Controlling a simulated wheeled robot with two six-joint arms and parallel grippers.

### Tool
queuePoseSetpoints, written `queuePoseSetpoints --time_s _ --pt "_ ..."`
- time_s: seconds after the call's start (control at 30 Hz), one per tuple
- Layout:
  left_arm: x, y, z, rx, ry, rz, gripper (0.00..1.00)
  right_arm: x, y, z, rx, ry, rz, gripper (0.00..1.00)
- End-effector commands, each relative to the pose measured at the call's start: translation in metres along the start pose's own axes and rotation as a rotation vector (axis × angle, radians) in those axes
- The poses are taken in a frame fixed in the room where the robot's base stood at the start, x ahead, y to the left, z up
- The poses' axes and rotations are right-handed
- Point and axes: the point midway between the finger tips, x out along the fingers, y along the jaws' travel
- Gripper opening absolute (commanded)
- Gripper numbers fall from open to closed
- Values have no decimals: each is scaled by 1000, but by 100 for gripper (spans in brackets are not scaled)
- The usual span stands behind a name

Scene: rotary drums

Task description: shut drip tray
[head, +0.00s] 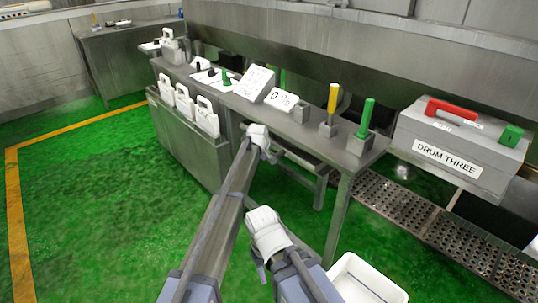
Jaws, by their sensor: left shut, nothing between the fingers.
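A grey metal tray (302,158), which looks like the drip tray, sits below the bench top. Its front edge shows as a long bar running right from beside my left gripper. My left gripper (266,150) is shut and empty at the left end of this edge. It hides that end, and I cannot tell whether it touches the tray. How far the tray sticks out is hard to judge. My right gripper (262,222) is nearer to me, over the green floor, clear of the bench. Its fingers are too unclear to tell open from shut.
The steel bench (305,123) carries a yellow-handled lever (332,99), a green-handled lever (366,115) and sign cards. White jugs (206,118) stand in a grey bin at left. A white tub (365,282) is at bottom right. The DRUM THREE box (459,148) is right. Green floor is free at left.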

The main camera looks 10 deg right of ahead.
Motion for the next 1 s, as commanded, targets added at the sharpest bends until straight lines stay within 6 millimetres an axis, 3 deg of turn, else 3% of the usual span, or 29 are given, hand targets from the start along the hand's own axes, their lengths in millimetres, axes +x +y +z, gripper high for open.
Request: queuePoseSetpoints --time_s 0.03,0.5,0.67,1.0 --pt "-10 -11 0 -2 0 -2 0 -4 0 0 0 0 0 50" --pt "-95 -8 -2 0 -1 -4 0 -76 7 4 0 0 0 50" --pt "-106 -9 -1 0 -1 -4 0 -85 8 5 0 0 0 50" --pt "-109 -17 1 6 -4 -11 0 -84 8 5 0 0 0 50"
